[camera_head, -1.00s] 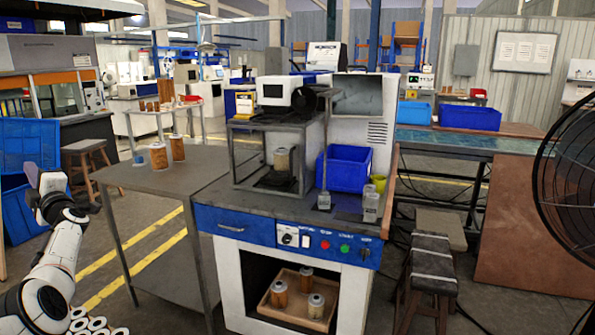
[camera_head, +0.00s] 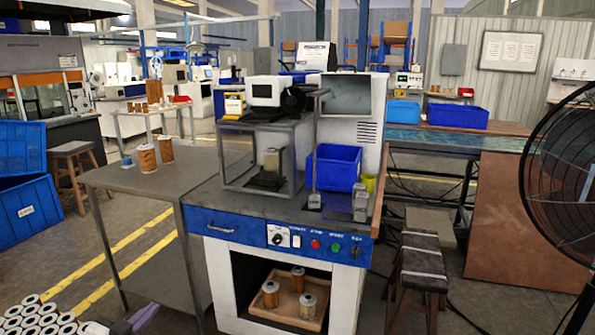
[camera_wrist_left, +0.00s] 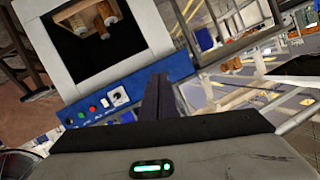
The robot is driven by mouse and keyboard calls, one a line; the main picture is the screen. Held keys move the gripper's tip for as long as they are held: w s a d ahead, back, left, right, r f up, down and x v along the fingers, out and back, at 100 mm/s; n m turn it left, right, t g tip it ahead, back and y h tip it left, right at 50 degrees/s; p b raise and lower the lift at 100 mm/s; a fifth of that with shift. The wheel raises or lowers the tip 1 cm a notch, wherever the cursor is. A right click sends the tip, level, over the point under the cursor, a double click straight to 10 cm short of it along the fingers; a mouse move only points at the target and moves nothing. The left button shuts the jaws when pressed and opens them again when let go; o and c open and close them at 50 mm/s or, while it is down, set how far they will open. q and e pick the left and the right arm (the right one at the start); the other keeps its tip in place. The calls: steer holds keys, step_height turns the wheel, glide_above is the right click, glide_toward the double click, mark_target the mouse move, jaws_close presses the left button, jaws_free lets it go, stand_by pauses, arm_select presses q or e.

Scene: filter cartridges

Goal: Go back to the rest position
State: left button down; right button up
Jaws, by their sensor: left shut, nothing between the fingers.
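My left gripper (camera_head: 143,317) shows only in part at the bottom left edge of the head view. It is low, in front of the side table and beside the white rolls. In the left wrist view its dark fingers (camera_wrist_left: 158,97) are together and empty, with the workstation's blue panel beyond. My right gripper is not in view. Cartridges stand in the tray (camera_head: 277,311) inside the workstation's lower opening. Two orange cartridges (camera_head: 148,159) stand on the grey side table (camera_head: 125,178).
The workstation (camera_head: 222,278) stands in front, with a blue bin (camera_head: 337,167) on top. White hollow rolls (camera_head: 40,318) are heaped at the lower left. A stool (camera_head: 421,262) and a large black fan (camera_head: 560,170) are on the right. Blue crates (camera_head: 28,205) stand at far left.

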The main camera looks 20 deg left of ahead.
arm_select(q)
steer(key=s+d+f+m+g+h, duration=0.25)
steer(key=s+d+f, duration=0.55)
steer(key=s+d, duration=0.45)
steer(key=s+d+f+m+g+h, duration=0.2)
steer(key=s+d+f+m+g, duration=0.15)
steer(key=s+d+f, duration=0.6)
steer(key=s+d+r+n, duration=0.1)
steer(key=d+r+n, duration=0.1)
steer(key=d, duration=0.4)
steer(key=s+d+r+n+p, duration=0.1)
steer(key=s+d+r+n, duration=0.1)
steer(key=d, duration=0.5)
steer(key=shift+s+d+n+h, duration=0.25)
steer(key=shift+n+h, duration=0.2)
steer(key=shift+n, duration=0.25)
